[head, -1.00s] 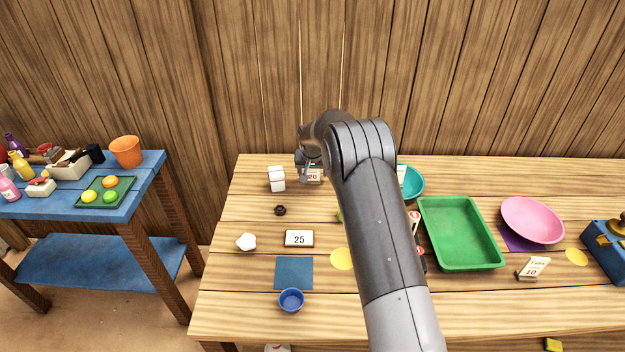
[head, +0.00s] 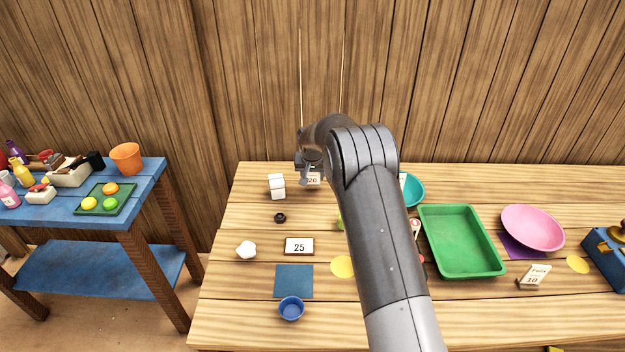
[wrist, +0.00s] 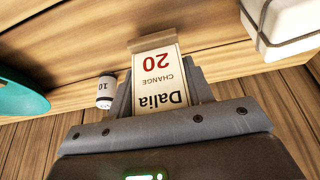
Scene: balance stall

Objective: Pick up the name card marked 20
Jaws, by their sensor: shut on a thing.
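The name card marked 20 (wrist: 158,75) shows in the wrist view, upside down, with "Dalia", "CHANGE" and a red 20 on its white face. My gripper (wrist: 160,92) is shut on this card, with a finger on each side of it. In the head view the card (head: 314,181) is partly hidden behind my gripper (head: 307,178), near the back of the wooden table. I cannot tell whether the card's base touches the table.
A teal bowl (head: 412,190) is to the right, partly behind my arm. A green tray (head: 460,270) stands farther right.

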